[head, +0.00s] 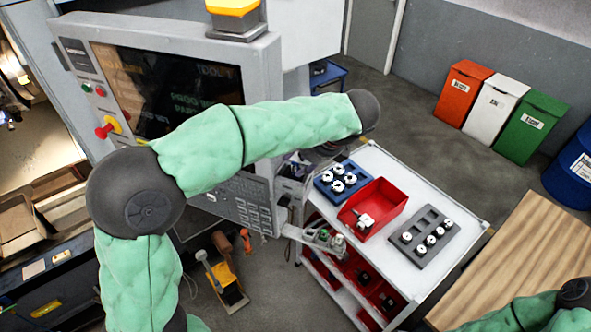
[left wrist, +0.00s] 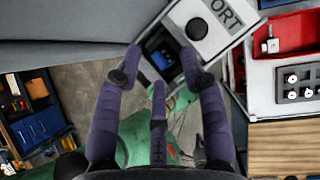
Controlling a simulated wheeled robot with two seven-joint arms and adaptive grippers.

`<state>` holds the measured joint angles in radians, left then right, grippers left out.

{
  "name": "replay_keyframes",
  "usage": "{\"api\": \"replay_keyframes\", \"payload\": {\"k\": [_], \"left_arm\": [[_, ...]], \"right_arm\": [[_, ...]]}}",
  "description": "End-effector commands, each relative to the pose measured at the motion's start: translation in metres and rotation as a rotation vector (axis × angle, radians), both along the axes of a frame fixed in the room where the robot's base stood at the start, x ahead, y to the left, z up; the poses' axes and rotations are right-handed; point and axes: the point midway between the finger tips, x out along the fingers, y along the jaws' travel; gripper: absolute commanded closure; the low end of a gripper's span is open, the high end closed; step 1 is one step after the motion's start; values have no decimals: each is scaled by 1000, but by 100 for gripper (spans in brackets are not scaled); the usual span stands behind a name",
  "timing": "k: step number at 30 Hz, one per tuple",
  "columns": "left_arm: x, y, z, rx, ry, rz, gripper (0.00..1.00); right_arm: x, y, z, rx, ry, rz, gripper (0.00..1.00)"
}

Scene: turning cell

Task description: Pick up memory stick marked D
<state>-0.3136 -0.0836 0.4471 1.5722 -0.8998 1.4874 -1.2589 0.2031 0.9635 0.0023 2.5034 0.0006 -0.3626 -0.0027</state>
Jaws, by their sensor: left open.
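I cannot make out a memory stick marked D in either view. In the left wrist view my left gripper (left wrist: 160,56) is open, with its dark purple fingers spread and nothing between them. Beyond its fingertips is a grey-edged compartment (left wrist: 143,66) with a dark and blue inside; I cannot read any mark there. In the head view my left gripper (head: 332,146) is mostly hidden behind my forearm, beside the control cabinet and near the cart. My right gripper is out of view; only part of my right arm shows at bottom right.
A white-topped cart (head: 407,172) carries a blue tray (head: 325,190), a red bin (head: 385,201) and a grey tray (head: 430,252) with several small parts. The machine's control panel (head: 262,62) stands close to my left arm. A wooden table (head: 535,245) is at right.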

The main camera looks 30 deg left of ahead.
Motion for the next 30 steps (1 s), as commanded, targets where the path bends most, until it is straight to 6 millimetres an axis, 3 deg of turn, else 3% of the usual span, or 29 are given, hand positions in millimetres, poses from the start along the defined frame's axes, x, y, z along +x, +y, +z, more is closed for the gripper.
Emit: {"api": "replay_keyframes", "payload": {"k": [9, 10, 14, 15, 30], "left_arm": [[1, 4, -6, 0, -1, 0, 58], [1, 4, -6, 0, -1, 0, 61], [1, 4, -6, 0, -1, 0, 97], [1, 4, -6, 0, -1, 0, 99], [1, 4, -2, -1, -2, 0, 100]], "right_arm": [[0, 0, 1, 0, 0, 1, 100], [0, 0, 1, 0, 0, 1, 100], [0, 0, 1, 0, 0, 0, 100], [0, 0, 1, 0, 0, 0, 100], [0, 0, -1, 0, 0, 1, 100]]}}
